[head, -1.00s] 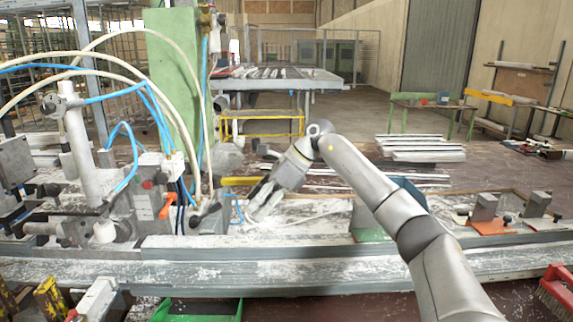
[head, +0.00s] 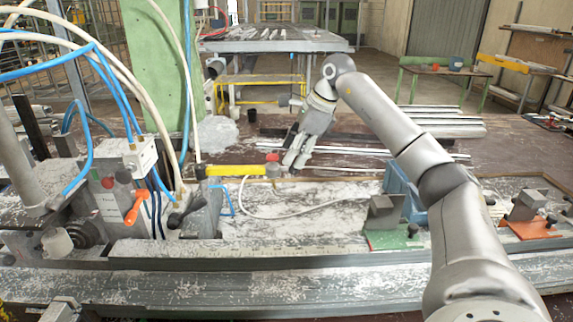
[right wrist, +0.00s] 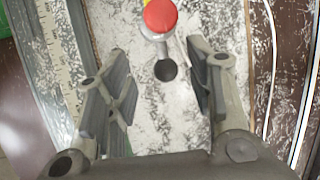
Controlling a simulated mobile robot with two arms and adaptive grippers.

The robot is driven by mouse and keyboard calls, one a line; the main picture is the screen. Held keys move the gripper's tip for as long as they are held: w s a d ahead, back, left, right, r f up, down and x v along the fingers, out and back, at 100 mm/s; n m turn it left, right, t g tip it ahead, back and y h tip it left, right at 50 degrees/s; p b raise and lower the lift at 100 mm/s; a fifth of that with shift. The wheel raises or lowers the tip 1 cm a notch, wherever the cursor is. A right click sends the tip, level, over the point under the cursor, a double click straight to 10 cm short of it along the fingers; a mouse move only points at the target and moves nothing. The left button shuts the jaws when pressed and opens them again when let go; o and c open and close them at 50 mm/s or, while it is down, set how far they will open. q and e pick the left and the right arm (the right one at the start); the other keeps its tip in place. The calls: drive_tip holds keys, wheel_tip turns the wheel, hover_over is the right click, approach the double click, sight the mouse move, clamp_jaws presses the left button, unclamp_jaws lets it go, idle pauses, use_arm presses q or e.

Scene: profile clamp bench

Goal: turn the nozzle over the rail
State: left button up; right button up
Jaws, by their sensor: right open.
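A yellow bar (head: 236,169) with a red knob (head: 272,158) and a dark tip at its right end, which looks like the nozzle, extends over the chip-covered bed behind the metal rail (head: 330,251). My right gripper (head: 294,160) is just right of the red knob in the head view. In the right wrist view my right gripper (right wrist: 158,52) has its fingers spread and empty. The red knob (right wrist: 160,15) and a dark round part (right wrist: 166,70) show between the finger lines, apart from both fingers. My left gripper does not show.
The clamp station with an orange lever (head: 136,207) and blue hoses stands at left. A thin white hose (head: 300,214) lies on the bed. A green-based clamp block (head: 386,221) and an orange-based one (head: 525,215) stand at right. Metal profiles (head: 440,123) lie behind.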

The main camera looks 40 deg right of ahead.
sight(286, 168)
drive_tip(key=x, duration=0.5)
drive_tip(key=shift+w+f, duration=0.15)
drive_tip(key=shift+f, duration=0.15)
clamp_jaws()
